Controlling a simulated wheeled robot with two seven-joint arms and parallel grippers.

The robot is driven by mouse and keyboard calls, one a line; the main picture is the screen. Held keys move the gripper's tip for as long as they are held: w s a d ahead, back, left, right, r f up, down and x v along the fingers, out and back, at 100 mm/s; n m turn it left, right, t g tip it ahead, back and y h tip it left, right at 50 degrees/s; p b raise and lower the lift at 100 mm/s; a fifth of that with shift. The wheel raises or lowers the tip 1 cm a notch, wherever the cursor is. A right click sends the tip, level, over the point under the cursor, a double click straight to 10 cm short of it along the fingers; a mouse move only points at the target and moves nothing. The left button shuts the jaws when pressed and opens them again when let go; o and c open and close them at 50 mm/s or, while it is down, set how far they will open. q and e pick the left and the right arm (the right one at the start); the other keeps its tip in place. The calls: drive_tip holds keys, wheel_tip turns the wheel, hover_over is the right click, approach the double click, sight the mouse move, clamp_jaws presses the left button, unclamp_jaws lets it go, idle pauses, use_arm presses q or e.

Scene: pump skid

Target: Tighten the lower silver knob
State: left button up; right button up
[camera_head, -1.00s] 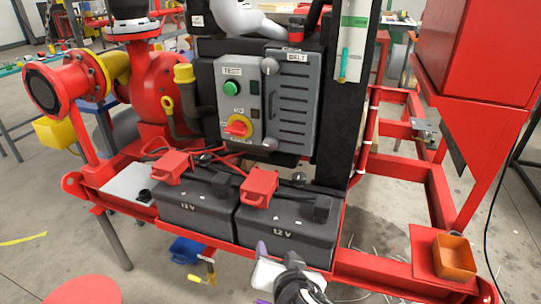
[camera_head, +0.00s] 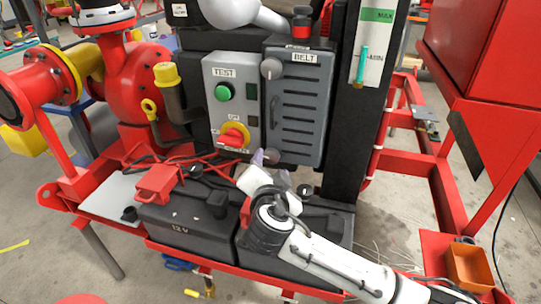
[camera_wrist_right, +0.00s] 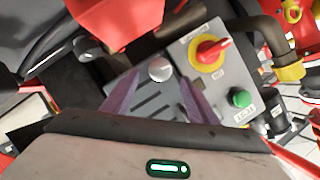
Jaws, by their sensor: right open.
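The lower silver knob (camera_head: 273,156) is a round grey knob at the bottom left corner of the grey BELT cover (camera_head: 312,120). It also shows in the right wrist view (camera_wrist_right: 159,69), ahead of and between my purple fingertips. My right gripper (camera_head: 269,167) is open just in front of and below this knob; its fingers (camera_wrist_right: 157,88) are spread apart with nothing between them. I cannot tell whether a finger touches the knob. The upper silver knob (camera_head: 271,69) sits at the cover's top left corner. My left gripper is not in view.
The TEST panel with its green button (camera_head: 223,92) and red-yellow switch (camera_head: 233,137) is just left of the knob. A dark post (camera_head: 352,130) stands right of the cover.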

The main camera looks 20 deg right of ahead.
sight(272, 158)
drive_tip(key=x, duration=0.5)
drive_tip(key=shift+w, duration=0.1)
drive_tip(key=c, duration=1.1)
